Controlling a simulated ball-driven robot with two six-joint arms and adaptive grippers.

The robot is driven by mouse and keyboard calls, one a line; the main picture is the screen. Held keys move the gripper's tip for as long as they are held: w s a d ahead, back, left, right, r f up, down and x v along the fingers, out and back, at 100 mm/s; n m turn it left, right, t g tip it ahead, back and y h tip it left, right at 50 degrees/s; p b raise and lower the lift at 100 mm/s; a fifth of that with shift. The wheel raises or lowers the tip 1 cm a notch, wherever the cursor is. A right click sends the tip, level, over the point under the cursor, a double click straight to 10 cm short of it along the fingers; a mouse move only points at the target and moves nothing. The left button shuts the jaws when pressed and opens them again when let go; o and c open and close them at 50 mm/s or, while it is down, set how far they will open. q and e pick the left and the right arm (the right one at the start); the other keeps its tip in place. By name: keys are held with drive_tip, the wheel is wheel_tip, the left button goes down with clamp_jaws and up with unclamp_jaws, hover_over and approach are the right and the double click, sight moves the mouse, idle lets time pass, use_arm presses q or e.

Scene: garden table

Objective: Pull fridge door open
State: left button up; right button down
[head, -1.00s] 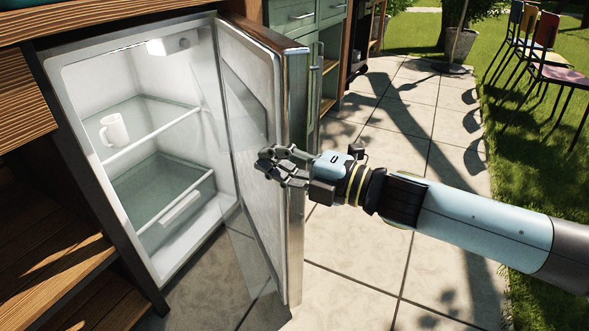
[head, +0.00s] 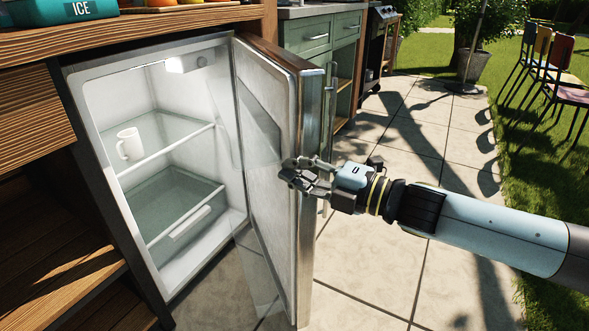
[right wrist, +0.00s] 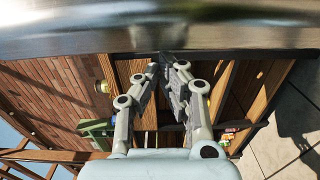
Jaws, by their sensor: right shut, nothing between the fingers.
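The fridge door (head: 262,165) stands open, swung out toward the right from the lit fridge (head: 165,150). My right gripper (head: 287,174) is shut and empty, with its fingertips at the inner side of the door near its free edge. In the right wrist view the shut fingers (right wrist: 165,66) point at the door's metal edge (right wrist: 160,38), which crosses the top of the picture. I cannot tell whether they touch it. My left gripper is not in view.
A white mug (head: 129,144) stands on the fridge's upper shelf. A green cabinet (head: 318,40) is behind the door. Paving (head: 370,260) is open at the front right, and chairs (head: 550,65) stand on the grass beyond.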

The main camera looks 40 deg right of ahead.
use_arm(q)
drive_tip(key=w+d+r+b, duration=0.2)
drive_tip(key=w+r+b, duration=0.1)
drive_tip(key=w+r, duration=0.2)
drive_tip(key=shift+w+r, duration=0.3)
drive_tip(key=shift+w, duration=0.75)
use_arm(e)
drive_tip(key=s+d+n+g+y, duration=0.1)
drive_tip(key=d, duration=1.1)
drive_tip(key=s+d+n+y, duration=0.1)
drive_tip(key=s+d+y, duration=0.1)
drive_tip(key=d, duration=1.1)
drive_tip(key=shift+s+n+g+y, duration=0.3)
drive_tip(key=shift+g, duration=0.1)
